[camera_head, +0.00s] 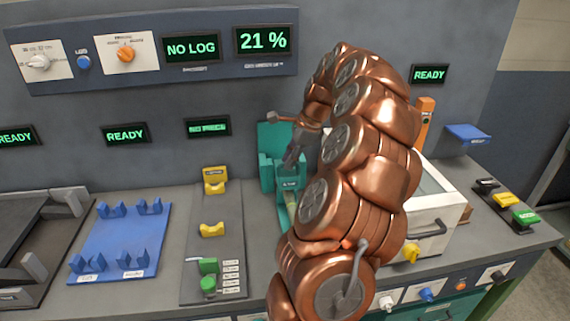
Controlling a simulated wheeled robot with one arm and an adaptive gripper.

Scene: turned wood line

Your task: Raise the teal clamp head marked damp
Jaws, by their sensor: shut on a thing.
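The teal clamp (268,172) stands on the bench at the middle, left of my copper arm. It has a tall teal back plate and a lower teal block with a small dark label (289,184), too small to read surely. My gripper (291,158) points down at the teal clamp head (290,173) and is shut on it. The fingertips are small and partly merge with the teal parts. A brown bar with a knob (280,118) shows at the top of the clamp. My arm hides the clamp's right side.
A grey panel with yellow rests (212,230) and green knobs lies left of the clamp, then a blue rack (122,245). A white box (437,205) stands right, behind my arm. Wall displays read "NO LOG" (191,48) and "21 %" (263,40).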

